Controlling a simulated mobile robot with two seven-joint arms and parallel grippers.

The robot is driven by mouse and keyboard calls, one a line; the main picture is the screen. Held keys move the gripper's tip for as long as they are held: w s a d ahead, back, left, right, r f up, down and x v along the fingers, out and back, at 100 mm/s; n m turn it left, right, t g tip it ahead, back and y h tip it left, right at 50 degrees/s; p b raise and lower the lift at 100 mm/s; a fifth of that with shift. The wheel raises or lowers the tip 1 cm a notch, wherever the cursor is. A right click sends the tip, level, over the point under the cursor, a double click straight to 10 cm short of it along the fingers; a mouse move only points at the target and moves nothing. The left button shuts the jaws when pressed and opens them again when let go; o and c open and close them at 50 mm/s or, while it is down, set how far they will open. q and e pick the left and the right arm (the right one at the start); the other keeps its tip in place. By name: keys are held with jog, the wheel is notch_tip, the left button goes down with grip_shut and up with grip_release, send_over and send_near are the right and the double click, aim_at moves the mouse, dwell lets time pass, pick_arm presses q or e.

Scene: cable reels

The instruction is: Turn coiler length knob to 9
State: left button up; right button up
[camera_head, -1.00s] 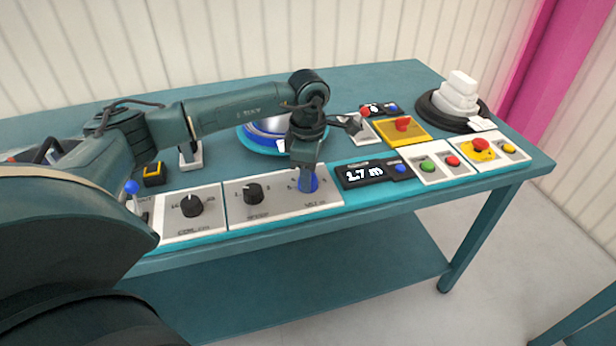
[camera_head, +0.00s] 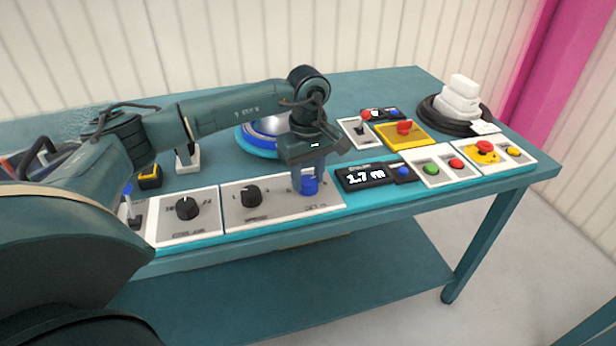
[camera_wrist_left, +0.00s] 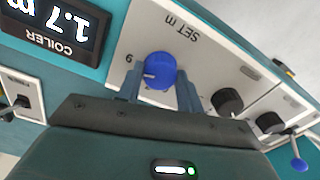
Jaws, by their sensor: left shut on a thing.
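The blue length knob (camera_head: 309,187) sits at the right end of the long white panel (camera_head: 283,205) at the table's front edge. My left gripper (camera_head: 309,178) points down over it and is shut on it. The left wrist view shows the knob (camera_wrist_left: 160,68) between the two fingers (camera_wrist_left: 158,92), by upside-down "SET m" lettering and a digit at its left. A pale mark on the knob faces the lower left there. The coiler display (camera_head: 365,177) reads 1.7 m. The knob's lower scale is partly hidden by the gripper. My right gripper is not in view.
Black knobs (camera_head: 250,196) and (camera_head: 187,208) stand left of the blue one. A blue button (camera_head: 403,170), green button (camera_head: 431,169) and red buttons lie to the right. A blue and white round thing (camera_head: 262,133) is behind my arm.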

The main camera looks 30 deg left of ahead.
aim_at(308, 180)
pick_arm(q)
jog(key=shift+r+m, duration=0.1)
jog(key=shift+m, duration=0.4)
jog(key=o, duration=1)
notch_tip(308, 180, up, 13)
jog(key=shift+r, duration=0.1)
dwell(0.5)
